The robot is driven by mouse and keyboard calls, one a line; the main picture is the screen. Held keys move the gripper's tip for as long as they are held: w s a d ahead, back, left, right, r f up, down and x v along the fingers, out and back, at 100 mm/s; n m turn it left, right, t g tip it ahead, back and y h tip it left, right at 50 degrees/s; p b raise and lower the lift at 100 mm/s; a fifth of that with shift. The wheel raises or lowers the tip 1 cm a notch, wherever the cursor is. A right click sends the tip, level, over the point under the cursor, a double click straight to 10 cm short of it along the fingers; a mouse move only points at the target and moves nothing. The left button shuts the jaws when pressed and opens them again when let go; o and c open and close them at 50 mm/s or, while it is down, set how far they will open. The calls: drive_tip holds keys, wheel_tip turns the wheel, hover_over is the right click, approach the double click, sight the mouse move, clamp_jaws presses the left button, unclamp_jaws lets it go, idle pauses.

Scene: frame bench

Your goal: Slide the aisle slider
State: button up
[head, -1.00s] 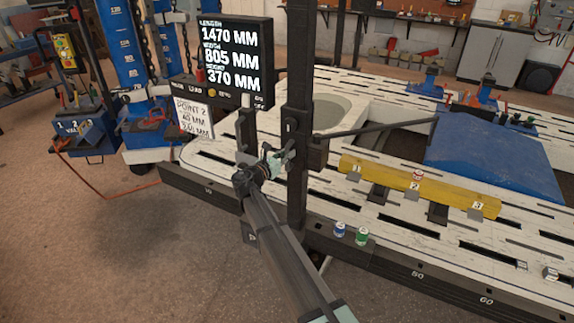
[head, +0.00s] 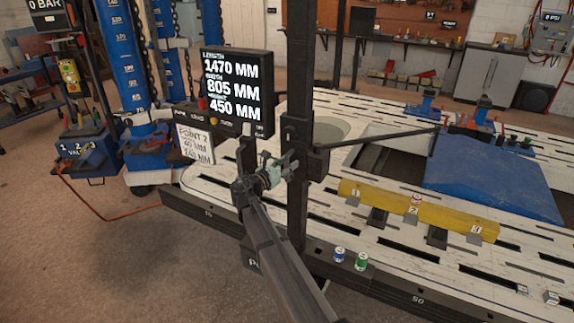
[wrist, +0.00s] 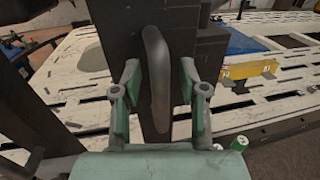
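A dark slider block (head: 318,161) sits on the black upright post (head: 299,75) and carries a long pointer arm (head: 385,137) reaching right over the bench. A grey bar handle (wrist: 158,75) stands vertical on the slider's near face in the wrist view. My gripper (head: 287,165) is at the handle. In the wrist view its green fingers (wrist: 158,90) stand one on each side of the handle, with a gap visible on both sides. The display screen (head: 232,88) reads length 1470 MM, width 805 MM and a third value of 450 MM.
A handwritten card (head: 194,145) marked "Point 2" hangs below the screen; its smaller figures are hard to read. A yellow beam (head: 385,207) and blue panel (head: 490,170) lie on the white bench. Blue (head: 339,255) and green (head: 362,262) cans stand on the near edge.

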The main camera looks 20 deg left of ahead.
drive_tip(key=v, duration=1.2)
idle(0.5)
